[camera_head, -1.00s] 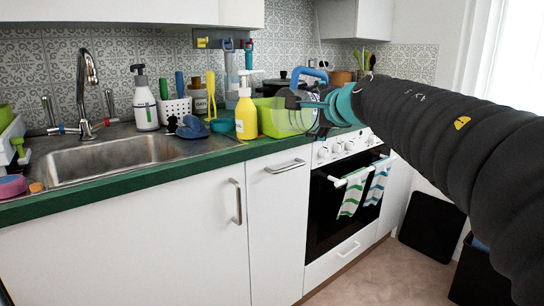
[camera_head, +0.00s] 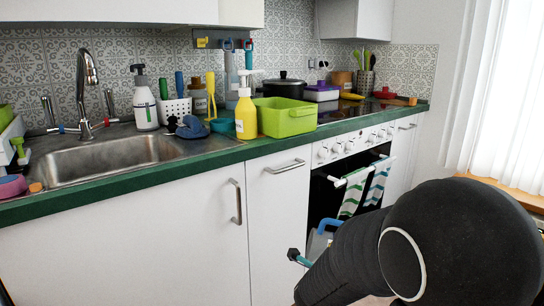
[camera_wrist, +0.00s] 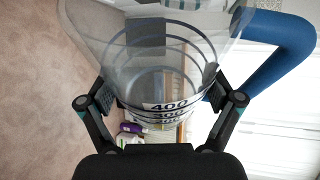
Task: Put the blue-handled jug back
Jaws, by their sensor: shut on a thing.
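The blue-handled jug (camera_wrist: 170,50) is clear plastic with dark measuring marks, including 400 and 300. Its blue handle (camera_wrist: 275,60) is on the right in the wrist view. My gripper (camera_wrist: 160,102) is shut on the jug's body, one finger on each side. In the head view, the blue handle (camera_head: 331,225) and part of the clear body show low in front of the oven, below counter height. My arm hides most of the jug and gripper there.
The green counter (camera_head: 180,170) holds a sink, a yellow pump bottle (camera_head: 246,115), a lime-green bin (camera_head: 287,117), a black pot (camera_head: 284,87) and a purple-lidded box (camera_head: 321,93). Tools hang on a grey wall panel (camera_head: 208,53). Striped towels (camera_head: 352,195) hang on the oven door.

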